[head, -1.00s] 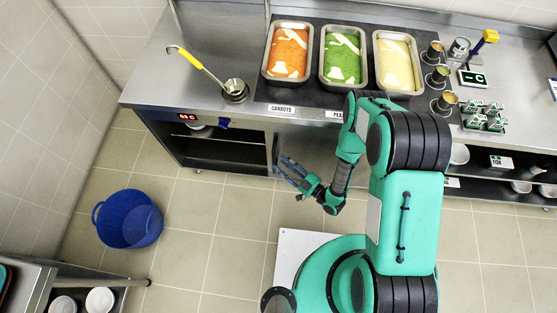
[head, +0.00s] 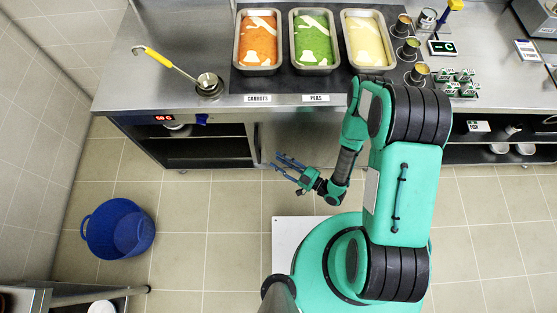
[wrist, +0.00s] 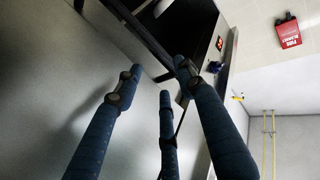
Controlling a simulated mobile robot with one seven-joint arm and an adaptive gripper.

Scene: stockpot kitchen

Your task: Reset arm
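My gripper (head: 283,168) is in front of the counter, below its top edge, at the left of my green arm. In the head view its fingers point left and stand apart. In the wrist view the blue fingers (wrist: 155,95) are spread with nothing between them. My arm is folded, with the forearm hanging low beside my base. The fingers are close to the steel counter front and the dark open shelf, and I cannot tell whether they touch it.
The counter holds pans of carrots (head: 259,42), peas (head: 314,45) and a pale food (head: 369,45), a yellow-handled ladle (head: 165,62) in a holder, and several cups at right. A blue bucket (head: 118,228) stands on the floor at left. The floor between is clear.

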